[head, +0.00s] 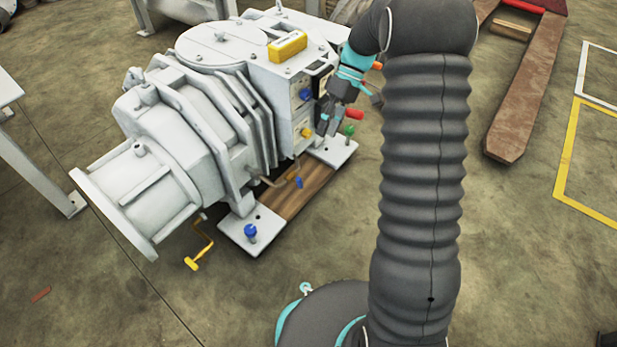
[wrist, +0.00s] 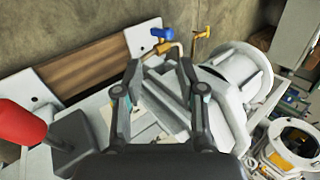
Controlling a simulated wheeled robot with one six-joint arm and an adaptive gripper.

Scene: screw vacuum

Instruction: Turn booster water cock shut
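A small cock with a blue lever (head: 298,182) sits on a bent pipe low on the side of the grey booster pump (head: 190,130), above a wooden board. In the wrist view the blue lever (wrist: 162,35) shows beyond my fingertips, with its brass-coloured body and pipe below it. My gripper (head: 332,121) is beside the pump's right end, up and to the right of the cock and apart from it. In the wrist view my gripper (wrist: 158,68) has its two fingers spread with nothing between them.
A red handle (head: 355,114) and a green knob (head: 349,130) are close to my gripper. Blue (head: 305,94) and yellow (head: 306,132) knobs are on the pump's end face. A yellow crank (head: 200,250) hangs below the pump. The floor at the lower left is mostly clear.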

